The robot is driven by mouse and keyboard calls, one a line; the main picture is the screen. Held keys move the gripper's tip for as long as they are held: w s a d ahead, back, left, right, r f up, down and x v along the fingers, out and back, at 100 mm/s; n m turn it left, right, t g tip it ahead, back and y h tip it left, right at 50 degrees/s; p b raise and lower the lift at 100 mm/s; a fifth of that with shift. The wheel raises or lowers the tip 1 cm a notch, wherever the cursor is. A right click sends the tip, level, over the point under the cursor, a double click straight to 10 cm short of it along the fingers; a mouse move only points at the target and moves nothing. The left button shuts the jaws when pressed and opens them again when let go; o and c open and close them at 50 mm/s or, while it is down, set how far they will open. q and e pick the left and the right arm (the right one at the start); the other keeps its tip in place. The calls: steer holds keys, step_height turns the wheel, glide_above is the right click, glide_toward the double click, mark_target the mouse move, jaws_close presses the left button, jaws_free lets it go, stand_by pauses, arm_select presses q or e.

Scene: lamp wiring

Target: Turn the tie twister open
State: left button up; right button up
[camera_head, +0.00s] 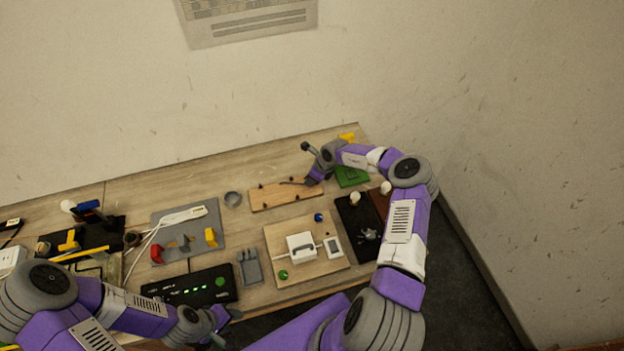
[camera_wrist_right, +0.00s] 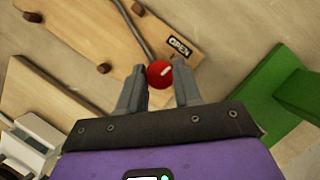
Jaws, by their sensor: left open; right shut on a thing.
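The tie twister is a red round knob (camera_wrist_right: 158,75) with a white mark, at the edge of a wooden board (camera_wrist_right: 108,32). A label reading OPEN (camera_wrist_right: 179,46) is beside it. My right gripper (camera_wrist_right: 160,90) is shut on the knob, one finger on each side. In the head view the board (camera_head: 272,198) lies near the back of the table, and my right gripper (camera_head: 312,181) is at its right end, hiding the knob. My left gripper (camera_head: 222,322) is open and empty near the table's front edge, apart from the board.
A dark cable (camera_wrist_right: 136,28) runs over the board between brown pegs. A green block (camera_wrist_right: 265,95) stands close to the right of the gripper. A board with a white box (camera_head: 300,247) lies in front. A grey mat (camera_head: 190,232) with a white power strip lies left.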

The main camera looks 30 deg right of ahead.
steer(key=shift+n+g+y+b, duration=0.35)
steer(key=shift+n+b, duration=0.25)
steer(key=shift+n, duration=0.4)
steer(key=o, duration=1)
steer(key=shift+o, duration=0.2)
steer(key=shift+r, duration=0.1)
steer(key=v, duration=0.7)
steer(key=shift+r+b, duration=0.15)
steer(key=shift+b, duration=0.15)
steer(key=shift+d, duration=0.1)
